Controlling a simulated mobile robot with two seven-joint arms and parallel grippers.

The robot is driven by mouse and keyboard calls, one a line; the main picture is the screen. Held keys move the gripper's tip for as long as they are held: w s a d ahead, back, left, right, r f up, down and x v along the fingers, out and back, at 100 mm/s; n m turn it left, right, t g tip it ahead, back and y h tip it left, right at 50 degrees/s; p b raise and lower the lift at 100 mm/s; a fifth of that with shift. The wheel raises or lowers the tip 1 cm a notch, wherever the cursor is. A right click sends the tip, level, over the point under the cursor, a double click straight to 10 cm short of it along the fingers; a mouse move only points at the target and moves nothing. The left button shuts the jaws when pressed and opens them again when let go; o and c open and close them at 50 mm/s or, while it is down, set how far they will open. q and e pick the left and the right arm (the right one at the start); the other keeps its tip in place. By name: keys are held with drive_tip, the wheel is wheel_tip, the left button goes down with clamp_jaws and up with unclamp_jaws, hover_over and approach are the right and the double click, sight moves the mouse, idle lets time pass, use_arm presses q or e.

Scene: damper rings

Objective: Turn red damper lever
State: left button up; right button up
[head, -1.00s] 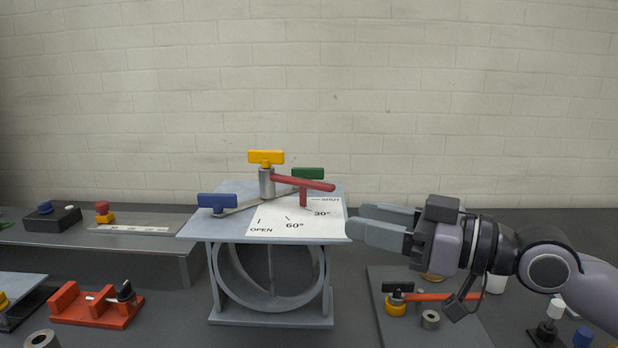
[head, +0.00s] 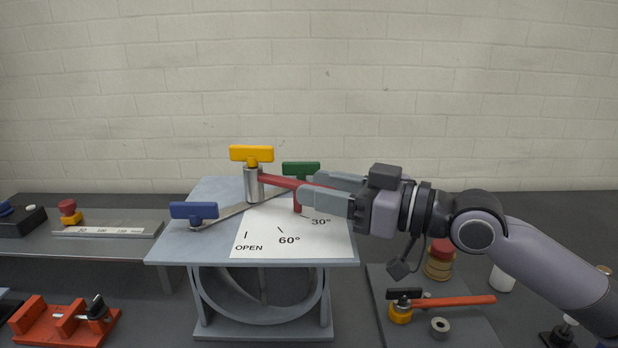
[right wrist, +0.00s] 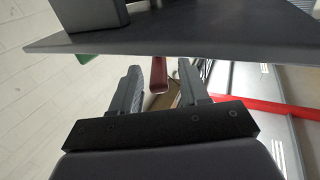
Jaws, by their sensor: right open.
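The red damper lever (head: 279,182) runs right from a grey post on top of the grey damper stand (head: 190,247). A red leg drops from it over the white scale plate (head: 262,228), close to the 30° mark. My right gripper (head: 311,186) is open, with its fingers either side of the lever's outer end, which they partly hide. In the right wrist view the red lever end (right wrist: 159,74) shows between the two open fingers, with gaps on both sides. A yellow handle (head: 251,153) tops the post. My left gripper is not in view.
A blue handle (head: 194,211) and a green handle (head: 301,169) sit on arms beside the lever. A low grey bench (head: 110,244) stands left. A board with a red-handled part (head: 455,301) lies right, below my right arm. Wall behind is bare.

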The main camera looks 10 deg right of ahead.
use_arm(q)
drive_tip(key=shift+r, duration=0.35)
use_arm(e)
drive_tip(key=shift+x, duration=1.3)
drive_tip(key=shift+d, duration=0.1)
clamp_jaws()
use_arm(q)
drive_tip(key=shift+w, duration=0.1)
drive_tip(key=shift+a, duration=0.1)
